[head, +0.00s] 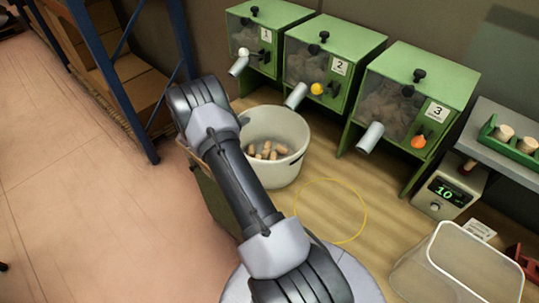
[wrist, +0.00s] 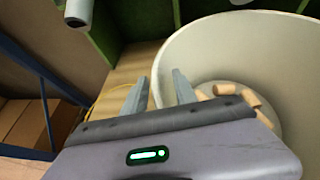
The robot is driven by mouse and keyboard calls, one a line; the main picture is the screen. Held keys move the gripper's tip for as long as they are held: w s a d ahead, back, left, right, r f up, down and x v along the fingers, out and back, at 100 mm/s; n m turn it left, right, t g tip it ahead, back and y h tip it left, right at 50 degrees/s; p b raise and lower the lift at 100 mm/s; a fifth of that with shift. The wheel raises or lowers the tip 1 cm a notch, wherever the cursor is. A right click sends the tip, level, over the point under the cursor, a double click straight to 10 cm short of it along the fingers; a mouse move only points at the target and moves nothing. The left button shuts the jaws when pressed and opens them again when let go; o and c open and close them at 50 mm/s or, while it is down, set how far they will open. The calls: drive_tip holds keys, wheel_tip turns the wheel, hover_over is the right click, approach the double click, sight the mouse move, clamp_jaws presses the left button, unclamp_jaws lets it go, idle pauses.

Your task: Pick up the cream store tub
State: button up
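The cream store tub (head: 284,173) stands on the wooden bench below the dispensers, with several corks (head: 268,151) on its floor. In the wrist view the tub (wrist: 215,48) fills the right side. My gripper (wrist: 160,75) is open and empty, with its two fingers apart. The tub's near-left rim appears between them: the left finger lies over the bench side, the right finger over the tub's inside. I cannot tell how far the fingers reach down past the rim. In the head view my arm hides the gripper and the tub's left edge.
Three green dispensers (head: 331,62) with spouts stand behind the tub. A yellow ring (head: 364,212) lies on the bench to its right. A clear bin (head: 440,283), a device reading 10 (head: 447,192) and a green cork rack (head: 511,147) are farther right. A blue shelf frame (head: 112,88) stands left.

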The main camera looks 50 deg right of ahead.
clamp_jaws()
idle(1.3)
